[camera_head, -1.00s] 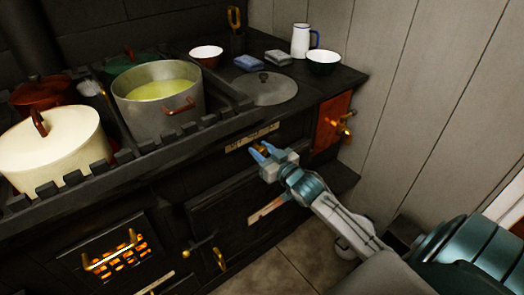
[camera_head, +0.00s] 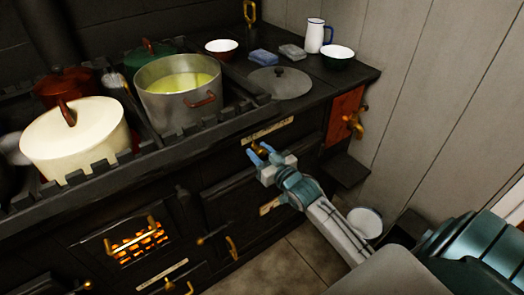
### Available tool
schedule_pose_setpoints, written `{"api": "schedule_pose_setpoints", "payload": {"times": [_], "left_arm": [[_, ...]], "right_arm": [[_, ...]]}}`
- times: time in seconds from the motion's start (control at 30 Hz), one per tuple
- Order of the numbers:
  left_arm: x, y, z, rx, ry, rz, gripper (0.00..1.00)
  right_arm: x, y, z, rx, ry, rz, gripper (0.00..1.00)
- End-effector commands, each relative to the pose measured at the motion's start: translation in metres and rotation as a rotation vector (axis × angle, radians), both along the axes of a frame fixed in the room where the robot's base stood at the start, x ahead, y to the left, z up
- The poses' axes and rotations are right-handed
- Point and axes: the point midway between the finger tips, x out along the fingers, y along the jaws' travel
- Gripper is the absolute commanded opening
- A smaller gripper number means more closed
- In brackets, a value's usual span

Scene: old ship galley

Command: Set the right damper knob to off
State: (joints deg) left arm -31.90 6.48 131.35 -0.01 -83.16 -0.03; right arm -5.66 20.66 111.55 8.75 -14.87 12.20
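A small brass knob (camera_head: 261,150) shows on the dark stove front, below a cream label plate (camera_head: 267,130). My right gripper (camera_head: 260,153) is at this knob, its two blue fingertips on either side of it. The fingers stand apart, but the view is too small to tell whether they touch the knob. The knob's pointer and setting are hidden or too small to read. My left gripper is not in view.
The black stove top holds a cream pot (camera_head: 85,145), a grey pot of yellow-green liquid (camera_head: 178,112) and a round lid (camera_head: 280,85). A glowing firebox (camera_head: 138,243) is at lower left. A red panel with brass fittings (camera_head: 343,117) and a wooden wall bound the right side.

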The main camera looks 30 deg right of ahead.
Motion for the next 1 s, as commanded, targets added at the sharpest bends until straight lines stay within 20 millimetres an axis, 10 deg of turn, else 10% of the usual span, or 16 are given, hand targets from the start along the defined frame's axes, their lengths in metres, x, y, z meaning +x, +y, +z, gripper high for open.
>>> {"api": "schedule_pose_setpoints", "payload": {"times": [0.47, 1.0], "left_arm": [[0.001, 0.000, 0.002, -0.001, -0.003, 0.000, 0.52], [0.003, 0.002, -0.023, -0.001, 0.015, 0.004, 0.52]], "right_arm": [[-0.006, -0.001, 0.000, -0.002, 0.002, -0.001, 0.53], [-0.083, -0.004, -0.001, -0.004, 0.002, 0.003, 0.53]]}}
